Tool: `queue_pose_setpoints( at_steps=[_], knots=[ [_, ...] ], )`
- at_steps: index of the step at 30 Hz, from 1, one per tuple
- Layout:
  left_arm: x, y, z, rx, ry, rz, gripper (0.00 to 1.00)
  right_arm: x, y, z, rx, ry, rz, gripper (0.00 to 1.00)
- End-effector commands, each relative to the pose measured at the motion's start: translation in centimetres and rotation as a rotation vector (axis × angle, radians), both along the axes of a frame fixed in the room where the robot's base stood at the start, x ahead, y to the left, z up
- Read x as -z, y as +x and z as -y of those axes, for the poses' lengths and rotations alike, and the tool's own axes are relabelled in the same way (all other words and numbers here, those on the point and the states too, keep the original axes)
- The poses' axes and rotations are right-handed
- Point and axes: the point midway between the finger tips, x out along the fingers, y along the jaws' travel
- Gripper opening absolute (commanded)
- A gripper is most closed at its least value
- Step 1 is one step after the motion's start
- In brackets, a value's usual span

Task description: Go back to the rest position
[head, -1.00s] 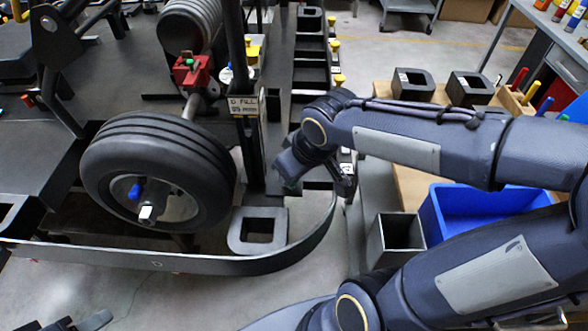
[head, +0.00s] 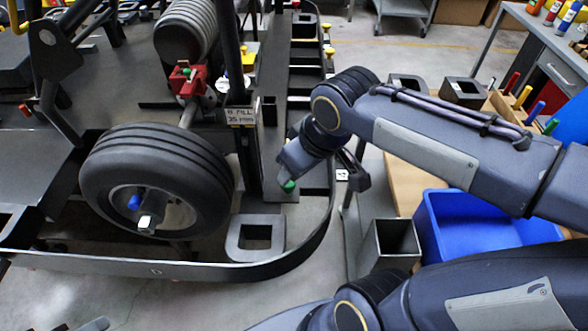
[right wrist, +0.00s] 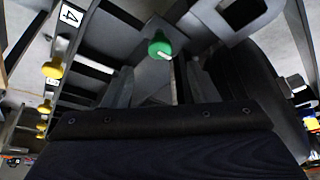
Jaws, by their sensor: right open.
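My right gripper (head: 320,170) hangs over the side of the kart stand, above the curved black bumper (head: 200,270). Its jaws are open, with fingers apart, in the right wrist view (right wrist: 160,78). A green knob (right wrist: 160,46) with a white mark shows beyond the fingertips there. In the head view the green knob (head: 288,186) is just below the near finger. No object shows between the fingers. My left gripper is not in view.
A kart wheel (head: 150,165) with a blue valve cap (head: 135,202) is at left. A red block (head: 185,80) sits on the axle behind it. A blue bin (head: 480,230) and an open grey box (head: 388,240) stand below my right arm. A tool bench (head: 545,50) is at back right.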

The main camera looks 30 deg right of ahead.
Motion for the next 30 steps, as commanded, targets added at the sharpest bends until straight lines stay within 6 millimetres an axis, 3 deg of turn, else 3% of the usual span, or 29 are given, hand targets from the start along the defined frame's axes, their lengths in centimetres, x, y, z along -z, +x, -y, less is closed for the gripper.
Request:
queue_pose_setpoints(
  at_steps=[4,20,23,30],
  knots=[
    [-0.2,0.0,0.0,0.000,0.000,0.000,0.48,-0.9,-0.4,0.1,0.001,0.001,0.001,0.53],
    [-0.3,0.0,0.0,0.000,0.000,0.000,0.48,-1.0,-0.5,0.1,0.004,0.004,0.000,0.53],
    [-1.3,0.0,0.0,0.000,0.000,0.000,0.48,-1.5,-1.8,0.3,0.040,0.040,0.004,0.53],
    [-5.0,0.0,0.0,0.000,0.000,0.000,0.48,-1.7,-7.5,-0.5,0.225,0.289,0.033,0.53]
  ],
)
